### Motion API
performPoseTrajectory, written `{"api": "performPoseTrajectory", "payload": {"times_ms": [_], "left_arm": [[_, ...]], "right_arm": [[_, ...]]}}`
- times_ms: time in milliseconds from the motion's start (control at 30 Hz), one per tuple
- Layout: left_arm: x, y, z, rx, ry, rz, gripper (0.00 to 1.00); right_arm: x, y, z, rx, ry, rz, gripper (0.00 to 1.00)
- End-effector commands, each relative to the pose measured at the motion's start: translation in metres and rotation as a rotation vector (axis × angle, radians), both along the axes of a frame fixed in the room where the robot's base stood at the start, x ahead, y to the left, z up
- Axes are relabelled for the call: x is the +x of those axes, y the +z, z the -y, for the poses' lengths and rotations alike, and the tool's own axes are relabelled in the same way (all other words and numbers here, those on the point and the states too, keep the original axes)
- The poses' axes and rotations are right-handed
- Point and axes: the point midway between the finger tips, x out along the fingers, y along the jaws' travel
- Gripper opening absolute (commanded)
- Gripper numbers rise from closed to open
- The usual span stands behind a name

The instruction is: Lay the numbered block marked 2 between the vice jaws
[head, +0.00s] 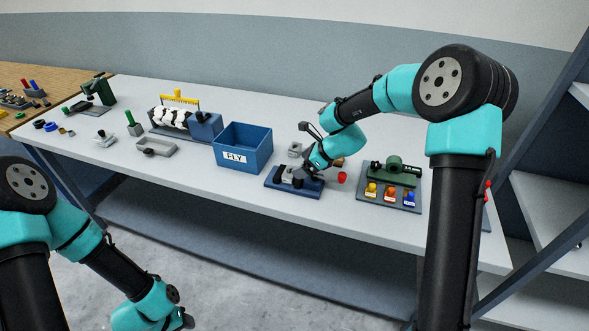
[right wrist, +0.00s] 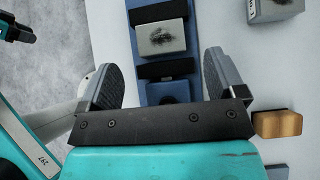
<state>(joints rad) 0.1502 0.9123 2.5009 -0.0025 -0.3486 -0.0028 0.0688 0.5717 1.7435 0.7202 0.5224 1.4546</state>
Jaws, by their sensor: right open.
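The vice is a blue base (head: 276,183) with dark jaws near the table's front edge; it fills the middle of the right wrist view (right wrist: 142,93). A pale grey block (right wrist: 160,37) with a dark smudged mark lies between two dark jaw faces. I cannot read a number on it. My right gripper (head: 305,170) is over the vice, partly hiding it. In the right wrist view its fingers (right wrist: 160,62) are apart, either side of the vice, with nothing held. My left gripper (head: 184,321) hangs low at the bottom edge, its fingers unclear.
A blue bin marked FLY (head: 258,157) stands left of the vice. A grey block (head: 294,149) sits behind it. A wooden block (right wrist: 277,124) and a red piece (head: 342,177) lie to its right. Farther right is a grey board (head: 374,204) with coloured pieces.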

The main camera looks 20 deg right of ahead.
Motion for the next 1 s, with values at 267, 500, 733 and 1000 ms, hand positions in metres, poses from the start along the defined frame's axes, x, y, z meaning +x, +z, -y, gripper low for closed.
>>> {"api": "performPoseTrajectory", "payload": {"times_ms": [267,500,733,1000], "left_arm": [[0.000,0.000,0.000,0.000,0.000,0.000,0.43],[0.000,0.000,0.000,0.000,0.000,0.000,0.43],[0.000,0.000,0.000,0.000,0.000,0.000,0.43],[0.000,0.000,0.000,0.000,0.000,0.000,0.43]], "right_arm": [[-0.017,0.031,0.025,0.000,-0.001,0.001,0.89],[-0.021,0.037,0.030,0.000,0.000,0.000,0.89],[-0.021,0.037,0.030,0.000,0.000,0.000,0.89],[-0.021,0.036,0.030,0.000,0.000,0.000,0.89]]}}
